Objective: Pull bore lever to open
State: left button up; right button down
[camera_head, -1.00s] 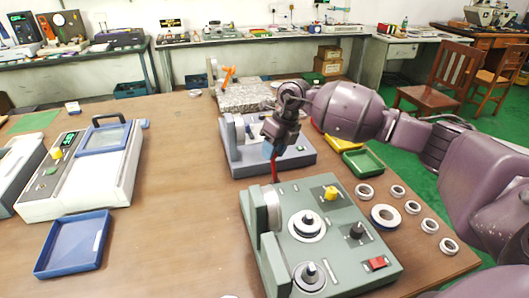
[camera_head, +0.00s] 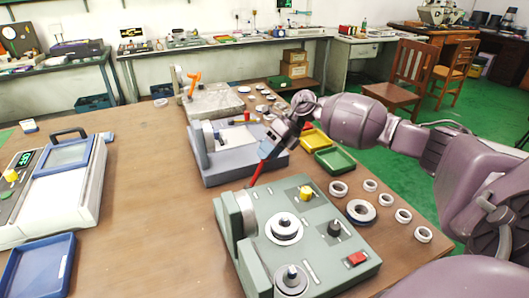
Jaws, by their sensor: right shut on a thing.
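The bore gauge is a grey-green machine (camera_head: 318,240) on the wooden table, with a grey cylinder at its left side and round knobs on top. A red lever (camera_head: 257,171) rises at its back edge and leans to the right. My right gripper (camera_head: 266,153), with blue finger parts, is shut on the upper end of this lever, which the fingers partly hide. My left gripper is not in view.
A blue-grey machine (camera_head: 222,170) stands just behind the gripper. Yellow (camera_head: 311,141) and green (camera_head: 335,160) trays lie to the right. Several metal rings (camera_head: 361,211) lie right of the green machine. Bare table (camera_head: 140,210) lies to its left.

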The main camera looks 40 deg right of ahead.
jog(key=shift+s+d+f, duration=0.1)
jog(key=shift+d+f, duration=0.05)
jog(key=shift+f, duration=0.1)
jog(key=c, duration=0.8)
grip_release()
jog(key=shift+d, duration=0.1)
jog(key=shift+r, duration=0.1)
jog(key=shift+v, duration=5.3)
